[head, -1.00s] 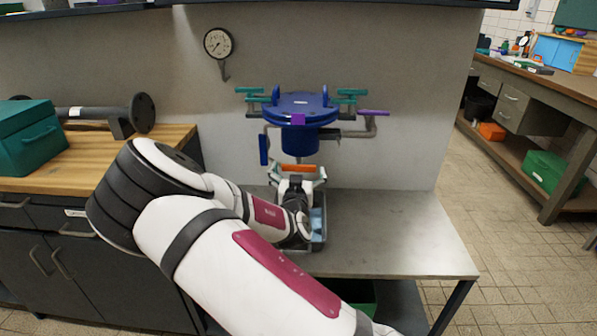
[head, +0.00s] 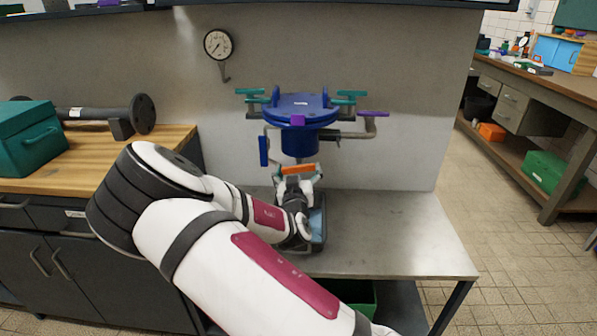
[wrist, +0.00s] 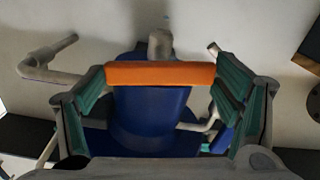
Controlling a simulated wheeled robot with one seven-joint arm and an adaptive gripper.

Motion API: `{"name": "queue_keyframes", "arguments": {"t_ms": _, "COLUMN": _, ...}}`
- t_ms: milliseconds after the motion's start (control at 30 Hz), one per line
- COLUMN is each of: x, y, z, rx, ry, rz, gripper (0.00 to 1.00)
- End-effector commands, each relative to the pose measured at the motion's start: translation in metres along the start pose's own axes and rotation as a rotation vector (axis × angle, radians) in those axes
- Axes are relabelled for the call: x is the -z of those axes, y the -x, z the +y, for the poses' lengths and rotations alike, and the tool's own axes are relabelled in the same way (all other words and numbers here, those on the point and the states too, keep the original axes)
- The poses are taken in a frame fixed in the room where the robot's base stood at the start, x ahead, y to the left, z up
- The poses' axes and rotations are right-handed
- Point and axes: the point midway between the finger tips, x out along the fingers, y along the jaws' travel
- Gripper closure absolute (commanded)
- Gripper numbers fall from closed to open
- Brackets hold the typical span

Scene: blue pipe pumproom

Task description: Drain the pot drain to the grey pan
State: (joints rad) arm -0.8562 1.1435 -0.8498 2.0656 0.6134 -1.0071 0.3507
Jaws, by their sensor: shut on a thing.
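The blue pot (head: 300,110) is a flanged vessel with a narrower body below. In the wrist view its blue body (wrist: 150,110) lies behind an orange bar-shaped handle (wrist: 160,74). The handle also shows under the pot in the head view (head: 298,169). My gripper (wrist: 161,80) is shut on the orange handle, one teal pad at each end. The grey pan (head: 319,240) stands on the bench below, largely hidden by my wrist.
Teal-handled valves (head: 348,97) and a purple lever (head: 374,114) stick out around the pot. A blue lever (head: 264,151) hangs at its left. The metal bench (head: 400,235) is clear on the right. A gauge (head: 217,43) is on the wall.

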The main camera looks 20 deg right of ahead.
Motion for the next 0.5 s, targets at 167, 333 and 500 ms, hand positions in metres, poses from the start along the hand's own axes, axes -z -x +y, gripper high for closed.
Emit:
{"name": "queue_keyframes", "arguments": {"t_ms": 167, "x": 0.0006, "y": 0.0002, "z": -0.0006, "rx": 0.001, "ry": 0.158, "rz": 0.001, "gripper": 0.45}}
{"name": "queue_keyframes", "arguments": {"t_ms": 333, "x": 0.0005, "y": 0.0001, "z": -0.0009, "rx": 0.001, "ry": 0.321, "rz": 0.001, "gripper": 0.45}}
{"name": "queue_keyframes", "arguments": {"t_ms": 500, "x": 0.0004, "y": 0.0, "z": -0.0015, "rx": 0.001, "ry": 0.484, "rz": 0.002, "gripper": 0.45}}
